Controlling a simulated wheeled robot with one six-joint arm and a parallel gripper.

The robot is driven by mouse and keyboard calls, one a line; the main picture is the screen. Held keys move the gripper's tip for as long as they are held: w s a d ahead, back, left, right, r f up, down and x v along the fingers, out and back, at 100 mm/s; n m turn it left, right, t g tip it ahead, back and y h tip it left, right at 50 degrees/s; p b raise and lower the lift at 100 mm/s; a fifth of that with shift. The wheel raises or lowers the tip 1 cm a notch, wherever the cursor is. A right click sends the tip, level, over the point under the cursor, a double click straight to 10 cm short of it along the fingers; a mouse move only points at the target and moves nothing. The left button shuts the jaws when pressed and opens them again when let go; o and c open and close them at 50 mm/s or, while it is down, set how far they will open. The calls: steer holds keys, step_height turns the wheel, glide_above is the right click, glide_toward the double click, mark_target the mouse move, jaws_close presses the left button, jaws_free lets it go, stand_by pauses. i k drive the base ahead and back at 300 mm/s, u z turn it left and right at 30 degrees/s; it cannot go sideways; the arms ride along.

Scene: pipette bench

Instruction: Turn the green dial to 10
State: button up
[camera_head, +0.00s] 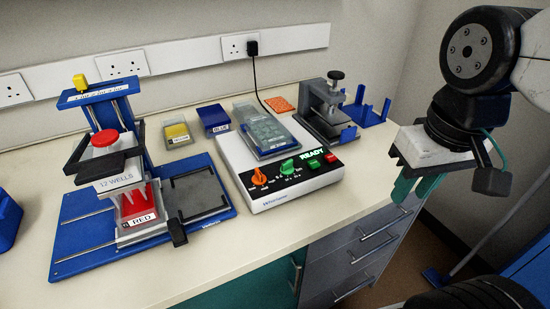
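The green dial (288,167) is on the black front panel of a white device (290,195) in the middle of the bench. Small markings surround the dial, but they are too small to read the setting. An orange dial (259,178) sits to its left, and green and red buttons are to its right. My gripper (417,194) is at the right, off the front edge of the bench and well apart from the device. Its two teal fingers point down with a gap between them, and nothing shows between them.
A blue rig with a grey block labelled 12 WELLS (118,178) stands at left. A clear-lidded tray (262,132) lies on the device behind the dials. A grey stand (328,110) and blue rack (366,108) are behind right. Drawers (350,250) are below the bench.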

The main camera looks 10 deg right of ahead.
mark_target(287, 168)
steer(key=k, duration=1.1)
steer(key=u, duration=0.75)
steer(key=i, duration=1.15)
steer(key=z, duration=0.3)
